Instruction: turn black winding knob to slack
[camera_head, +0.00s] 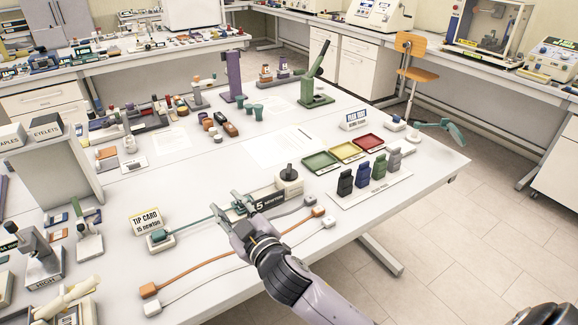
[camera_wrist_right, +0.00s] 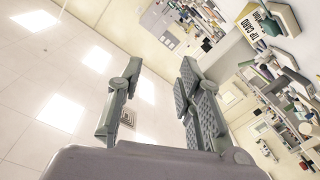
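The black winding knob (camera_head: 290,170) stands upright on a pale block (camera_head: 289,184) at the end of a device labelled 15 NEWTON (camera_head: 269,200), in the middle of the front table. A teal cord (camera_head: 190,225) runs left from the device to a small clamp (camera_head: 158,237) by the TIP CARD sign (camera_head: 146,220). My right gripper (camera_head: 230,207) is over the device's left part, to the left of the knob and apart from it. In the right wrist view its two fingers (camera_wrist_right: 158,100) are spread with nothing between them. The knob is not seen there. My left gripper is not in view.
Orange and white cords (camera_head: 235,255) lie in front of the device. Coloured trays (camera_head: 345,151) and several dark blocks on a white board (camera_head: 372,188) stand to its right. White paper (camera_head: 272,150) lies behind it. A green press (camera_head: 317,90) stands farther back.

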